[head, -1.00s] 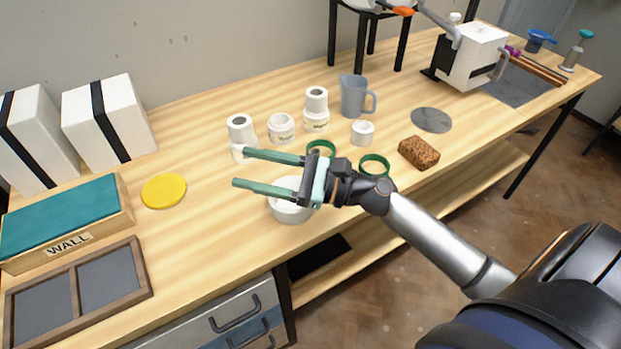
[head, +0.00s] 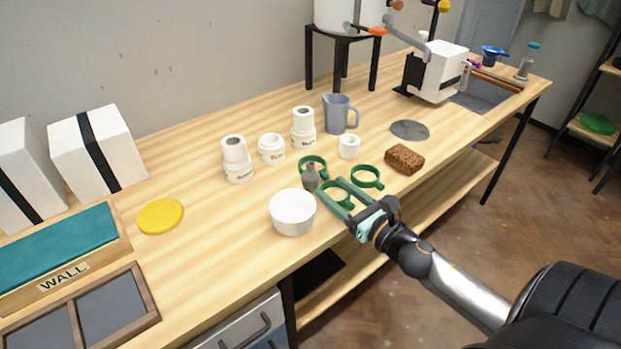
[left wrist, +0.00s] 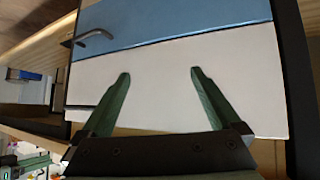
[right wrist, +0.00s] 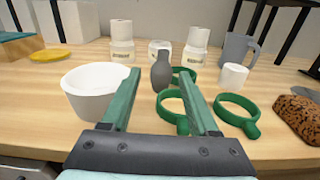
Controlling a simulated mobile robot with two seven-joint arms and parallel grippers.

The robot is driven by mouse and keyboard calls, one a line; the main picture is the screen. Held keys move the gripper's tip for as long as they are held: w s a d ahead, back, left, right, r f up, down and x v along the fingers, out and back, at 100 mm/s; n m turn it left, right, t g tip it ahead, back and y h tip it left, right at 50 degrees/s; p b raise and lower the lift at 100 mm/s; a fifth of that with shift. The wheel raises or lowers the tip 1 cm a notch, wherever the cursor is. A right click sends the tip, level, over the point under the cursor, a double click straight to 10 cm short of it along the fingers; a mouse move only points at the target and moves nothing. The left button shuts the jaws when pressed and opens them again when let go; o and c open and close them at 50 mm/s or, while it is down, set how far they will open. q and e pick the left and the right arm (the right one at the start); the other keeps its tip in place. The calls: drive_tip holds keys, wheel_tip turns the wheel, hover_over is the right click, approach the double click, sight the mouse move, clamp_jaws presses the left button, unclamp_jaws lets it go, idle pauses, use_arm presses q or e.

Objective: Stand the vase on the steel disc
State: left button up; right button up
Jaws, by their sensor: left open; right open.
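The small dark grey vase (head: 311,178) stands upright on the bench, between the white bowl and the green rings. In the right wrist view the vase (right wrist: 162,72) appears in line with the gap between my fingers. My right gripper (head: 327,187) is open and empty, low over the bench, with its fingertips close to the vase; I cannot tell whether they reach around it. The flat grey steel disc (head: 410,130) lies bare farther back to the right. My left gripper (left wrist: 160,73) is open and empty in front of a drawer front; it is out of the head view.
A white bowl (head: 292,212) stands left of my right gripper. Green rings (head: 367,177) with handles lie around it. A brown sponge-like block (head: 404,158) lies before the disc. White jars (head: 238,172), a white cup (head: 349,147) and a grey jug (head: 340,113) stand behind.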

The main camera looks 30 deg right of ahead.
sight(314, 169)
drive_tip(key=w, duration=0.4)
drive_tip(key=shift+w+a, duration=0.1)
drive_tip(key=shift+a, duration=0.05)
drive_tip(key=w, duration=0.3)
drive_tip(key=shift+w+r+p, duration=0.25)
drive_tip(key=shift+w+p, duration=0.05)
drive_tip(key=shift+w, duration=0.05)
drive_tip(key=shift+w+f, duration=0.1)
drive_tip(key=shift+w, duration=0.6)
clamp_jaws()
